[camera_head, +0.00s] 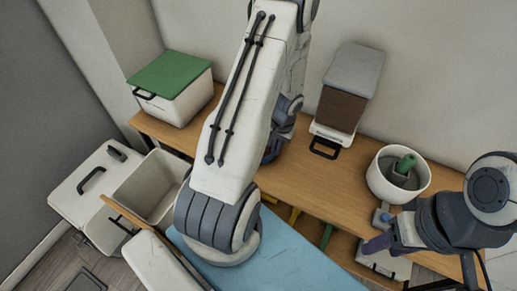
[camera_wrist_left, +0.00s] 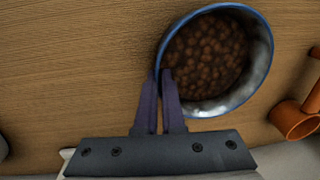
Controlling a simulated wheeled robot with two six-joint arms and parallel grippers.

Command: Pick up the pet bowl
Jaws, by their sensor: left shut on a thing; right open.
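The pet bowl (camera_wrist_left: 255,75) is round and metallic with a blue rim, full of brown kibble, over the wooden table in the left wrist view. My left gripper (camera_wrist_left: 160,75) is shut on the bowl's lower left rim, with one purple finger inside and one outside. I cannot tell whether the bowl touches the table. My right gripper (camera_head: 379,230) is open and empty at the table's front right, below the white pot.
On the wooden table (camera_head: 315,185) stand a white box with a green lid (camera_head: 172,76), a grey-topped brown container (camera_head: 344,90) and a white pot (camera_head: 377,181) holding a green object. A white open bin (camera_head: 151,184) is at left. An orange object (camera_wrist_left: 295,120) lies right of the bowl.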

